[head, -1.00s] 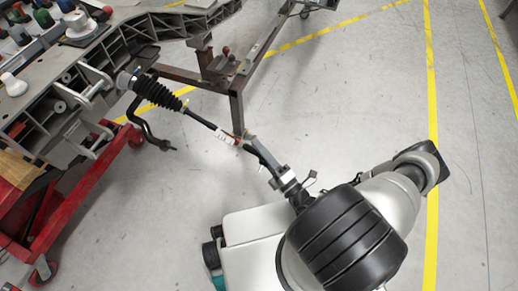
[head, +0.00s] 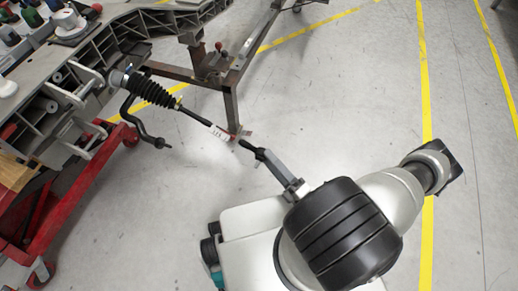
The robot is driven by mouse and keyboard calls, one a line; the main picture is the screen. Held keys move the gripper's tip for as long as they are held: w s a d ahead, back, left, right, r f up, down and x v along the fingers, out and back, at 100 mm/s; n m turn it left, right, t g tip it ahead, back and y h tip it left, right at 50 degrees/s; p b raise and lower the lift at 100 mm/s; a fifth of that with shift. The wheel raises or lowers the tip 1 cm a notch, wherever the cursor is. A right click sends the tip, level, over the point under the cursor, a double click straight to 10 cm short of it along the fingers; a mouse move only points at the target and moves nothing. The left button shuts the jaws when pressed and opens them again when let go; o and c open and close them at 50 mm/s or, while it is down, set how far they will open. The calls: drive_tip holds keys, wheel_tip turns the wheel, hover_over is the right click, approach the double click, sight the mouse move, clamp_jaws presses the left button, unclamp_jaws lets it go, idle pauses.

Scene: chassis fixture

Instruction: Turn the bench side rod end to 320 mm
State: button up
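The steering rod comes out of the chassis on the left, through a black ribbed bellows (head: 150,89). Its thin dark shaft (head: 195,116) slopes down to the right, to a white marked band (head: 219,133) with red beside it. A short dark piece (head: 250,147) lies in line beyond the band; I cannot tell whether it is the rod end or my fingertips. My gripper (head: 266,156) reaches up from the lower right to this piece, with a grey finger bar (head: 280,169) visible. The finger gap is too small to make out.
The grey chassis (head: 118,32) rests on a brown steel frame (head: 229,95), whose leg stands behind the rod. A red wheeled stand (head: 75,180) is at left. A bent dark bar (head: 133,122) hangs below the bellows. The floor (head: 340,90) at right is clear, with yellow lines.

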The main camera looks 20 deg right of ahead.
drive_tip(key=s+d, duration=0.3)
drive_tip(key=s, duration=0.3)
